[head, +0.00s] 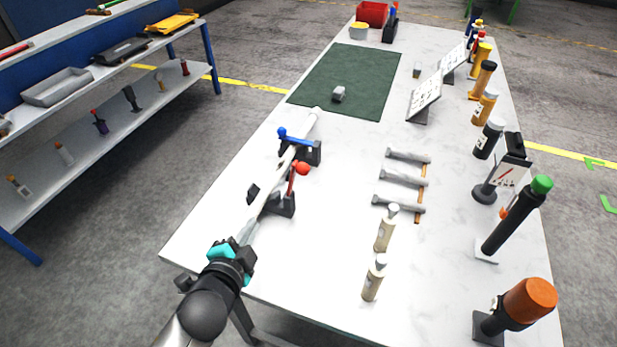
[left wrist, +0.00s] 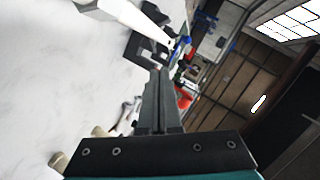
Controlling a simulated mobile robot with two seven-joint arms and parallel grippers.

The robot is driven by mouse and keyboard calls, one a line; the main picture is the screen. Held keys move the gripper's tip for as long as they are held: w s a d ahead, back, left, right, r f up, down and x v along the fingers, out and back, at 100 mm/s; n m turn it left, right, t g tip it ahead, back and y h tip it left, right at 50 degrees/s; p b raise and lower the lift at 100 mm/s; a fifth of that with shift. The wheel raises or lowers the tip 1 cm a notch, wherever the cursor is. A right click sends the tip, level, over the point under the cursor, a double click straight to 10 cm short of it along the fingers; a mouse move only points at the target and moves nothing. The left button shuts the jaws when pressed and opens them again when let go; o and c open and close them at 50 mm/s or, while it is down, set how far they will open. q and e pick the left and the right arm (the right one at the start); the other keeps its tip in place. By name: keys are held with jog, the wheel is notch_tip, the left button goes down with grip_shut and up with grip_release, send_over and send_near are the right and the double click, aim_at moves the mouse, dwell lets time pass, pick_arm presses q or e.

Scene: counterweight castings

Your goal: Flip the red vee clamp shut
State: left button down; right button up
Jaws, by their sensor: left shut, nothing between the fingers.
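The red vee clamp has a dark base (head: 283,206) and a red lever with a round red knob (head: 302,168). Its lever stands up, off the pale bar (head: 272,187) that lies along the vee blocks. In the left wrist view a red part (left wrist: 184,101) shows to the right of the fingers, partly hidden. My left gripper (head: 242,241) is at the near end of the bar, short of the red clamp. Its fingers (left wrist: 160,73) are shut and empty. My right gripper is not in view.
A blue clamp (head: 296,139) just beyond has its lever lying across the bar. Several grey hammer-like tools (head: 407,156) and two pale bottles (head: 384,232) stand or lie to the right. A green mat (head: 355,65) lies farther back. White table is bare between.

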pick_arm(q)
jog(key=d+r+m+h, duration=0.4)
jog(key=d+m+h, duration=0.4)
jog(key=m, duration=0.5)
jog(key=shift+w+d+r+m+h, duration=0.15)
jog(key=shift+w+d+m+h, duration=0.15)
jog(key=shift+w+d+h, duration=0.15)
jog(key=w+d, duration=0.2)
jog(key=w, duration=0.7)
jog(key=shift+p, duration=0.45)
jog(key=shift+r, duration=0.1)
